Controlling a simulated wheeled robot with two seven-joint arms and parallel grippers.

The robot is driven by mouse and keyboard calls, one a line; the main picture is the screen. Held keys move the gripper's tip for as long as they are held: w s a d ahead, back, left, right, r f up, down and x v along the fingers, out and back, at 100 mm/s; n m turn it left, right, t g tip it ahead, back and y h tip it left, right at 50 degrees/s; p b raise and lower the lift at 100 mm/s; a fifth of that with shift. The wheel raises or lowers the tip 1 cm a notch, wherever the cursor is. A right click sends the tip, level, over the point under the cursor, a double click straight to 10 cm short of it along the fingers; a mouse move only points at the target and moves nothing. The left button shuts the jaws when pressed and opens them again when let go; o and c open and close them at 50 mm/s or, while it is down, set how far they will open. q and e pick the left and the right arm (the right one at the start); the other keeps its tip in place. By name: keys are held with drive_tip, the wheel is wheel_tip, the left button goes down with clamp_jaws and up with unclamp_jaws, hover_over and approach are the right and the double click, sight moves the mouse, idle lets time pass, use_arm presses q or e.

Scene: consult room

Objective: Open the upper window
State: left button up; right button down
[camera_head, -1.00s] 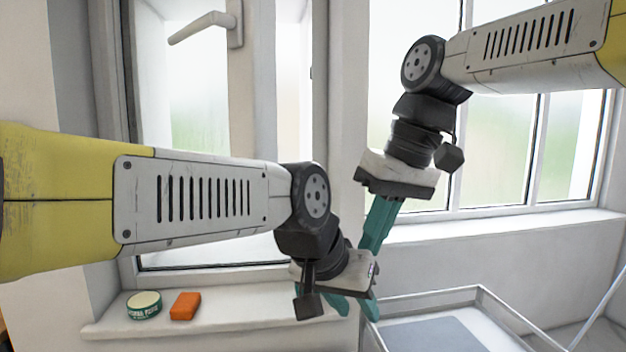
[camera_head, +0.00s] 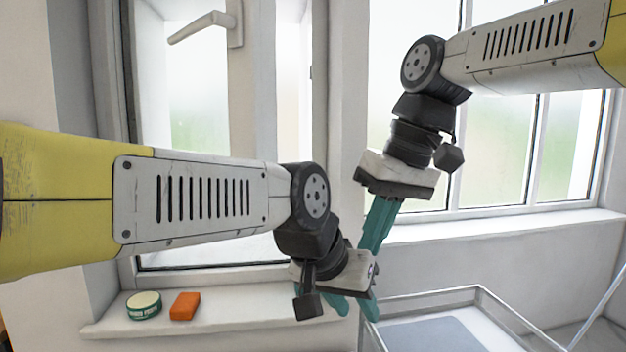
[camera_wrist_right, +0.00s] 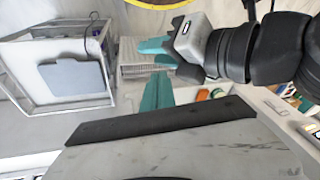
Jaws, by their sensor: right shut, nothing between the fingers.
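The left window (camera_head: 240,95) has a white sash with a lever handle (camera_head: 205,25) that points left. The sash stands away from the right side of its frame, with a bright gap there. A second window (camera_head: 500,140) with several panes is at the right; I cannot tell which is the upper window. My left gripper (camera_head: 353,306) is open and empty, low in front of the sill; it also shows in the right wrist view (camera_wrist_right: 160,52). My right gripper (camera_head: 374,240) is shut and empty, pointing down before the wall between the windows; its teal fingers show in its wrist view (camera_wrist_right: 157,92).
A green-and-white tin (camera_head: 144,306) and an orange block (camera_head: 185,306) sit on the left sill (camera_head: 240,308). A metal-framed cart (camera_head: 470,295) stands at the lower right. Both grippers are close together, the right above the left, and my left arm crosses before the window.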

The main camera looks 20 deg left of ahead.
drive_tip(key=d+f+m+t, duration=0.3)
drive_tip(key=d+f+m, duration=0.1)
drive_tip(key=d, duration=0.9)
drive_tip(key=s+d+f+m+t+h, duration=0.1)
drive_tip(key=d+f+m+t, duration=0.2)
drive_tip(key=d, duration=1)
wheel_tip(320, 180, down, 4)
drive_tip(key=shift+d+f+m, duration=0.25)
drive_tip(key=shift+d+m, duration=0.05)
drive_tip(key=shift+m, duration=0.9)
